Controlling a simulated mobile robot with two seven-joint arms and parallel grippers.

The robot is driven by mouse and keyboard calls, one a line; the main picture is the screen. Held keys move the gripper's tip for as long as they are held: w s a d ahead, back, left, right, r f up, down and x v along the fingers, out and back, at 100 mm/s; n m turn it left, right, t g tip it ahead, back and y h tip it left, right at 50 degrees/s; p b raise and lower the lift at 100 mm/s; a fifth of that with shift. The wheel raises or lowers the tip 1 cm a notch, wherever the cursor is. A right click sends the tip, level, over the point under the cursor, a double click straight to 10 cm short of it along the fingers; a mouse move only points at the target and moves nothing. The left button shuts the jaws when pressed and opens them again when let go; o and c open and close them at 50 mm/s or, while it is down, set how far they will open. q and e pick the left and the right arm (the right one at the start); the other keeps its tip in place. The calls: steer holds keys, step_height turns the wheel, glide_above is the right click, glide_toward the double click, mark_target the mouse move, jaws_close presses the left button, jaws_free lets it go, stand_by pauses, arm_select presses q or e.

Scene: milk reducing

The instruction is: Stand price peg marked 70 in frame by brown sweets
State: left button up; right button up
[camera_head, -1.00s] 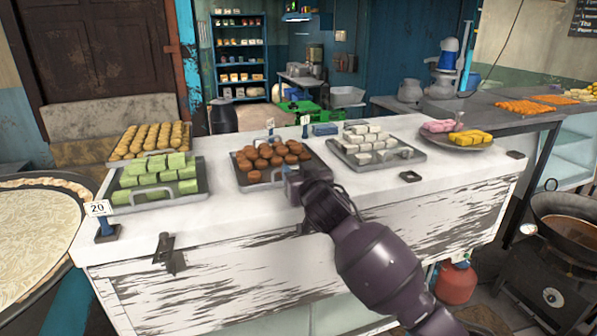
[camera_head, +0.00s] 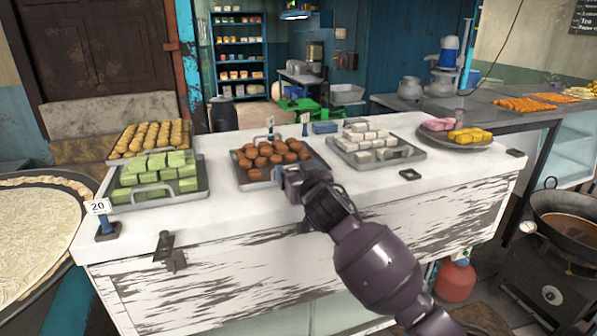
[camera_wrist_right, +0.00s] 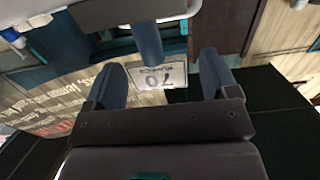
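My right gripper (camera_head: 286,178) is at the front edge of the brown sweets' tray, low over the white counter. In the right wrist view its two fingers (camera_wrist_right: 163,75) stand apart. Between them is a blue post (camera_wrist_right: 148,42) with a white price card marked 70 (camera_wrist_right: 158,77), which reads upside down there. Gaps show on both sides of the post. The brown sweets (camera_head: 268,154) lie on a dark tray (camera_head: 243,180). The frame by them cannot be made out; my gripper covers that spot in the head view. My left gripper is not in view.
A peg marked 20 (camera_head: 98,207) stands by the green sweets (camera_head: 160,172). An empty dark square frame (camera_head: 410,175) lies by the white sweets (camera_head: 368,140); another (camera_head: 515,153) is at the right. A dark metal piece (camera_head: 168,250) is at the counter's front edge.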

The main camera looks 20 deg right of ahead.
steer(key=shift+s, duration=0.1)
steer(key=s, duration=1)
steer(key=shift+s+d+b, duration=0.2)
steer(key=shift+s+b, duration=0.1)
steer(key=s+d+f+n+g+y, duration=0.15)
steer(key=s+f, duration=0.25)
steer(key=f, duration=0.5)
steer(key=s+d+f+n, duration=0.1)
steer(key=s+f+n, duration=0.15)
steer(key=f, duration=0.65)
steer(key=s+d+f+m+g+h, duration=0.1)
steer(key=s+d+f+g, duration=0.1)
steer(key=s+f, duration=0.6)
steer(key=s+d+f+m+g+h, duration=0.1)
steer(key=s+d+f+m+g, duration=0.1)
steer(key=s+f, duration=0.7)
steer(key=s, duration=0.3)
steer(key=shift+d+f+g, duration=0.25)
steer(key=shift+d+g, duration=0.1)
